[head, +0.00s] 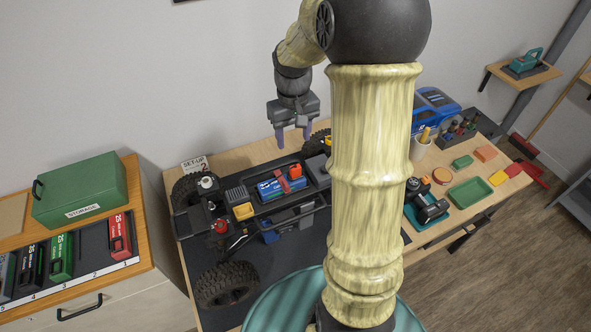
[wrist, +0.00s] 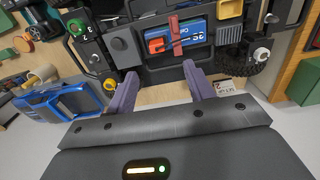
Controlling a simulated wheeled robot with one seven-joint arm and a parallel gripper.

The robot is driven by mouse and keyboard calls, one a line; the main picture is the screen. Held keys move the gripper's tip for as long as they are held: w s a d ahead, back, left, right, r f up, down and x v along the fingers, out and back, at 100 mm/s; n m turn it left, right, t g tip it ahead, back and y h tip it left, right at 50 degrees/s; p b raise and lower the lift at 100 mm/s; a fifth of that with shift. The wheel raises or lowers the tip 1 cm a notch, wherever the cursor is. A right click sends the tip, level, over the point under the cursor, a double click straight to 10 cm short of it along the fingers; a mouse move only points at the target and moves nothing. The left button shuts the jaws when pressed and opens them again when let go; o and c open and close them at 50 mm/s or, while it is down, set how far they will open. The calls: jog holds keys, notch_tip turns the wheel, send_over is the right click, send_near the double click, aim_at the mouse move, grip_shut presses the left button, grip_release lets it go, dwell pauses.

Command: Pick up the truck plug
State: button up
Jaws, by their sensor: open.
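The crawler truck chassis (head: 222,232) stands on the bench with a blue battery (head: 268,188) in its tray under a red strap (head: 282,181). An orange-red connector-like block (head: 295,171) sits at one end of the battery, and a yellow block (head: 243,211) sits at the other. I cannot tell which of them is the truck plug. In the wrist view the orange block (wrist: 157,45) lies beyond and between my fingertips, and the yellow block (wrist: 230,9) is at the top right. My gripper (head: 293,136) is open and empty, raised behind the chassis; its purple fingers (wrist: 160,78) touch nothing.
A blue truck body (head: 437,105), a cup (head: 420,145) and a green tray (head: 470,193) are on the bench's right. A set-up card (head: 195,165) stands at the back left. A side cabinet holds a green storage box (head: 80,190) and several battery packs. My arm hides the bench's middle.

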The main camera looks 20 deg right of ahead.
jog(key=p, duration=0.1)
send_over(295, 167)
jog(key=f, duration=0.7)
jog(key=shift+s+a+f, duration=0.25)
jog(key=shift+s+a, duration=0.05)
jog(key=f, duration=0.1)
jog(key=f+p, duration=0.2)
jog(key=f, duration=0.1)
jog(key=shift+w+d+f, duration=0.1)
jog(key=shift+w+d, duration=0.15)
jog(key=shift+d, duration=0.15)
jog(key=shift+f, duration=0.5)
jog(key=c, duration=1)
